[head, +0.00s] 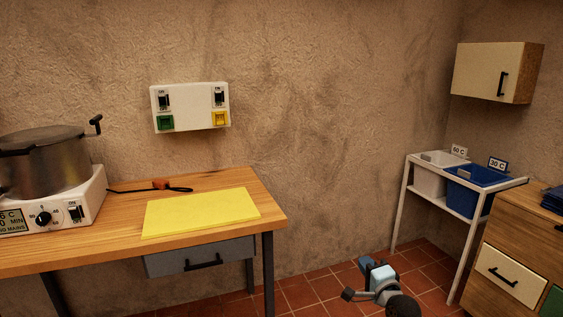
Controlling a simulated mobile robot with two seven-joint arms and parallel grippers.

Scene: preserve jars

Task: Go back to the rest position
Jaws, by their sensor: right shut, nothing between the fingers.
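My right gripper (367,266) shows low in the head view, right of the wooden table, in front of the tiled floor. It is shut and empty, apart from the table and from the white stand. Part of my right arm shows below it at the bottom edge. My left gripper is not in view.
The wooden table (100,239) carries a yellow mat (200,212), an orange-and-black tool (160,184) and a steel pot (45,162) on a white heater (92,205). A white stand (405,190) holds a white bin (430,180) and a blue bin (470,194). Drawers (510,275) stand right.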

